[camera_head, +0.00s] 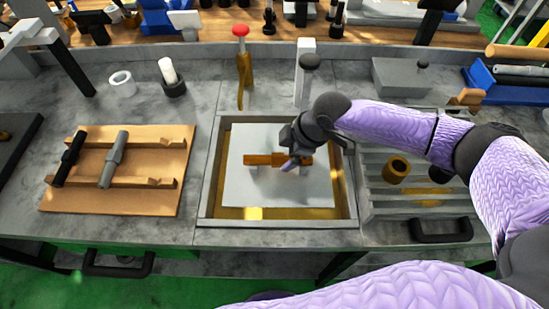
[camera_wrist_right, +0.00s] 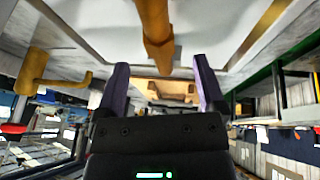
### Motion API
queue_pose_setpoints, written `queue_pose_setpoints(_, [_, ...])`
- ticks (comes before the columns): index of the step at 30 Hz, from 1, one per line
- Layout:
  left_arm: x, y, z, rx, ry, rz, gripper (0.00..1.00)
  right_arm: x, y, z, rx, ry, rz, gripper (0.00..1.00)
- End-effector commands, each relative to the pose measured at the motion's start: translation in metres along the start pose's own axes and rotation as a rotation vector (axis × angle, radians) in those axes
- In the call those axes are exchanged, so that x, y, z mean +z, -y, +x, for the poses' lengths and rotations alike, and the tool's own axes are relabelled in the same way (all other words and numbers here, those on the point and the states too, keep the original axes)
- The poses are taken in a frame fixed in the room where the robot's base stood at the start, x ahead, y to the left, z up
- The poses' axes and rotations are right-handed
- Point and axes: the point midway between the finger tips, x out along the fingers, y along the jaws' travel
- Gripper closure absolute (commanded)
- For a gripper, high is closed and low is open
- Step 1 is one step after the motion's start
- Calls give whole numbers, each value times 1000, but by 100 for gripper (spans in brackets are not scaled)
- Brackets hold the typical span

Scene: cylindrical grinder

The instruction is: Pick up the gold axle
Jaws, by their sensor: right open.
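The gold axle (camera_head: 260,159) lies across a pale plate (camera_head: 245,190) inside a grey-framed tray (camera_head: 207,195). It also shows in the right wrist view (camera_wrist_right: 155,30), reaching down from the top edge towards the space between the fingers. My right gripper (camera_head: 299,160) is open over the axle's right part, its purple fingers pointing down. In the right wrist view its fingers (camera_wrist_right: 163,88) stand apart with the axle's end between or just beyond them. I cannot tell whether they touch it. The gripper hides part of the axle. My left gripper is not in view.
A wooden rack (camera_head: 115,199) holding a black and a grey shaft is at left. Behind the tray stand a red-topped gold tool (camera_head: 243,70) and a grey post (camera_head: 304,75). A ridged tray (camera_head: 375,200) with a gold bushing (camera_head: 396,169) is at right.

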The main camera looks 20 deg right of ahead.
Motion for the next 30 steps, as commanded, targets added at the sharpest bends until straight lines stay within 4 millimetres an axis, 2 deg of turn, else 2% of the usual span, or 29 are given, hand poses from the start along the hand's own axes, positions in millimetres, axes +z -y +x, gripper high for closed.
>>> queue_pose_setpoints(3, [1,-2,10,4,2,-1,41,1,0,28,-2,1,0,12])
queue_pose_setpoints(6, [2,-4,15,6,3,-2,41,1,0,44,-2,1,1,12])
queue_pose_setpoints(14, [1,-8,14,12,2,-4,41,0,0,48,0,0,0,12])
queue_pose_setpoints(24, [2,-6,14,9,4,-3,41,0,0,47,-1,0,0,82])
queue_pose_setpoints(27, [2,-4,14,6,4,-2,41,0,0,47,-1,0,0,100])
queue_pose_setpoints(30, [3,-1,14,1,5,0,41,0,0,47,-1,0,1,100])
